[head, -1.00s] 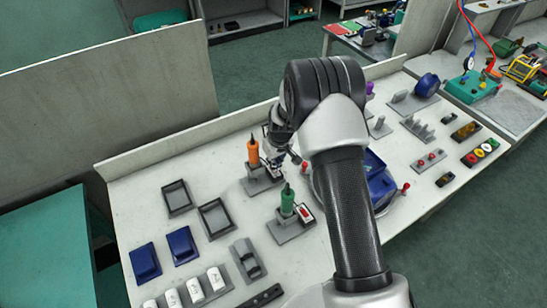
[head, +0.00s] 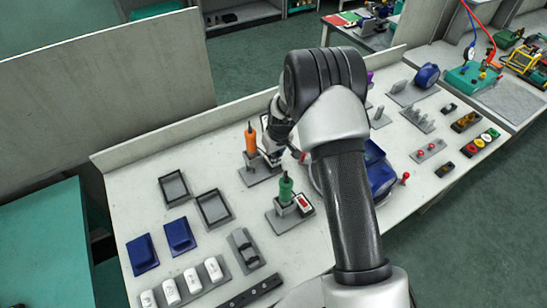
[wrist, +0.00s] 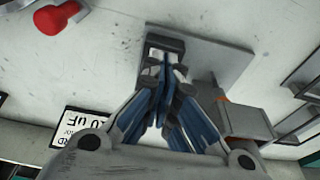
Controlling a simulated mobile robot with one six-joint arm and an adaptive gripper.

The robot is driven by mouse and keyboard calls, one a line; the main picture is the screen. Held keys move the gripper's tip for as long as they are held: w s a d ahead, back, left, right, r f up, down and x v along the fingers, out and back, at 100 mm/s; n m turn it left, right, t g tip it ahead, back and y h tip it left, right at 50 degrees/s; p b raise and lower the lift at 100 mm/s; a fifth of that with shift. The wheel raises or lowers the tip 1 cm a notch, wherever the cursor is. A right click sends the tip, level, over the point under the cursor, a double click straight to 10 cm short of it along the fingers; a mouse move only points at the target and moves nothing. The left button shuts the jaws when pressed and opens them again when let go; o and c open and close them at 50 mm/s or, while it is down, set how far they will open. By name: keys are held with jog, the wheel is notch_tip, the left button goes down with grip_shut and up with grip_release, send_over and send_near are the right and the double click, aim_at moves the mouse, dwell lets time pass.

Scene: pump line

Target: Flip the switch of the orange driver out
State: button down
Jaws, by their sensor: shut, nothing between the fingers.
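The orange driver (head: 251,139) stands upright in a grey holder on a flat grey plate (head: 250,180). My gripper (head: 273,160) is just right of it, low over the plate. In the wrist view my gripper (wrist: 166,62) is shut and empty, its fingertips at a small dark switch box (wrist: 165,41) on the plate (wrist: 215,60). The fingers cover much of the box, so I cannot tell the switch's position or whether they touch it. The driver's grey holder (wrist: 246,121) is at right in the wrist view, with a bit of orange showing.
A green driver (head: 286,190) stands nearer, with a red switch (head: 304,203) beside it. Two dark empty trays (head: 174,188) lie to the left. A blue round-based device (head: 380,172) is right of my arm. A red knob (wrist: 52,19) and a white label (wrist: 85,124) show in the wrist view.

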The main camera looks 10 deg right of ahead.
jog(key=shift+w, duration=0.1)
jog(key=shift+w+a, duration=0.2)
jog(key=shift+w, duration=0.35)
jog(key=shift+r, duration=0.1)
jog(key=shift+r, duration=0.35)
jog(key=p+v, duration=0.2)
jog(key=v, duration=0.3)
jog(key=shift+s+f, duration=0.1)
jog(key=s+d+r+p, duration=0.1)
jog(key=s+r+p, duration=0.1)
jog(key=s+r, duration=0.3)
jog(key=shift+d+r, duration=0.3)
jog(key=shift+r, duration=0.65)
jog(key=shift+w, duration=0.1)
